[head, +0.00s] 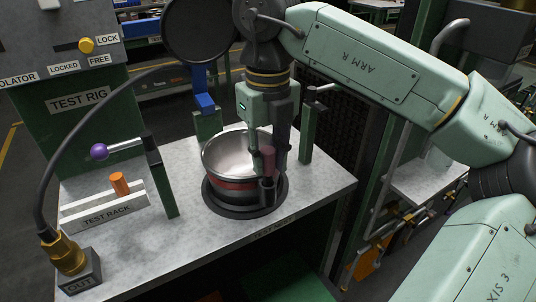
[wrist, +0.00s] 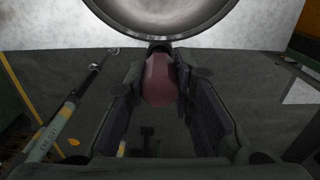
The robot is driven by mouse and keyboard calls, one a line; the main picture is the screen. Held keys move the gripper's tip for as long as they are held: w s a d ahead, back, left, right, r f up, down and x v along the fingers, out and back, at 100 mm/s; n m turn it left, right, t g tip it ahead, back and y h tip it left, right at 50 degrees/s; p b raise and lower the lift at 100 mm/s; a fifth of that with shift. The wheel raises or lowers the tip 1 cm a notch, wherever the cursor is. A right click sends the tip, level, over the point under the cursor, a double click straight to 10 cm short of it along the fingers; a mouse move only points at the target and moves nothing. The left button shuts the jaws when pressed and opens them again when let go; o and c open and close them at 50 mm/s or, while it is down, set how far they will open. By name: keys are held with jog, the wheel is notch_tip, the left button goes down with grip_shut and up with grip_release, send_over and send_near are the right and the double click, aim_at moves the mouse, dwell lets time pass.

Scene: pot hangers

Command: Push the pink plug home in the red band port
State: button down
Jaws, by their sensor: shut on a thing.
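The pink plug (wrist: 161,80) is between the two dark fingers of my gripper (wrist: 158,92) in the wrist view. The fingers are shut on its sides. In the head view the plug (head: 268,158) looks dull maroon and stands at the front right of a steel pot. The pot has a red band (head: 232,184) around its lower wall. In the wrist view the plug's far end meets a small dark fitting (wrist: 159,47) at the pot's edge. How deep it sits there cannot be told. The port's opening is hidden.
The pot (head: 222,153) stands on a dark round base on the grey bench (head: 150,245). A test rack (head: 105,209) with an orange plug (head: 119,183), a purple-knobbed lever (head: 99,151) and a block with a brass connector (head: 65,256) are at left. Green posts flank the pot. The bench front is clear.

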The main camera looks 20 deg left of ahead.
jog(key=shift+f+b, duration=0.85)
jog(key=shift+f, duration=0.35)
jog(key=c, duration=1.3)
grip_release()
notch_tip(320, 180, up, 12)
jog(key=shift+r, duration=0.1)
